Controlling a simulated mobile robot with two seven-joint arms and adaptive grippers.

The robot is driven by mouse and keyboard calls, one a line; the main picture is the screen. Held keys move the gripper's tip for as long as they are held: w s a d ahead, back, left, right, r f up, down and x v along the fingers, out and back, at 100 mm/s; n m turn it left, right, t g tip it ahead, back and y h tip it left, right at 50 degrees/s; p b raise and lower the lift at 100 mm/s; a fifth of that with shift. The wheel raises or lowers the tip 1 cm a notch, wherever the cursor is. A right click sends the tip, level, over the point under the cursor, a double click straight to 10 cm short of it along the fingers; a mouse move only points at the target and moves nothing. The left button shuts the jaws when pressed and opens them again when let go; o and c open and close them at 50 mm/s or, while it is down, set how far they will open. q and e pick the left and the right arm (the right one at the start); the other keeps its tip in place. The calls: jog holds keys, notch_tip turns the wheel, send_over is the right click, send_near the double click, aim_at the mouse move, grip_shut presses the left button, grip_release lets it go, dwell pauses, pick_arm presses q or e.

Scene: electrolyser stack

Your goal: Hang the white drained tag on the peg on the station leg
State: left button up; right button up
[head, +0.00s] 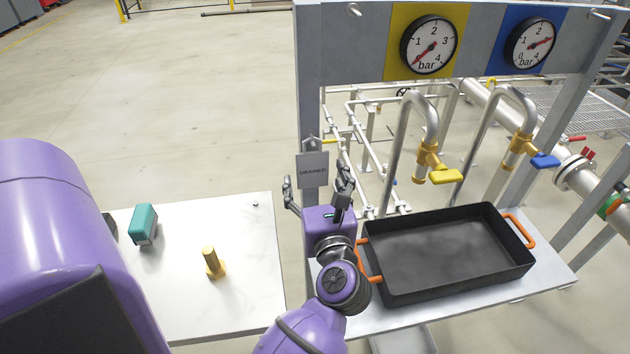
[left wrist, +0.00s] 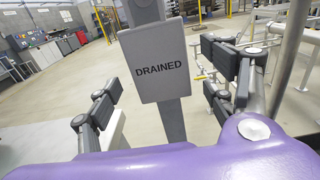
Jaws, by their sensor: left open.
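The drained tag (head: 312,171), a pale grey plate marked DRAINED, is upright against the grey station leg (head: 309,80). Its top is at a small peg (head: 311,141) on the leg, and it appears to hang there. In the left wrist view the tag (left wrist: 157,63) is in front of the leg, tilted slightly in the picture; the peg is out of that view. My left gripper (head: 318,190) is open, its fingers spread to either side of the tag with visible gaps. It holds nothing. My right gripper is not in view.
A black tray (head: 450,289) with orange handles sits on the station shelf, right of my left gripper. Yellow (head: 446,176) and blue (head: 545,160) valve handles are above it. A white table (head: 245,290) at left bears a teal block (head: 143,224) and a brass post (head: 212,262).

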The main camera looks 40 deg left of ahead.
pick_arm(q)
jog(key=shift+s+d, duration=0.2)
jog(key=shift+d, duration=0.05)
jog(key=v, duration=0.7)
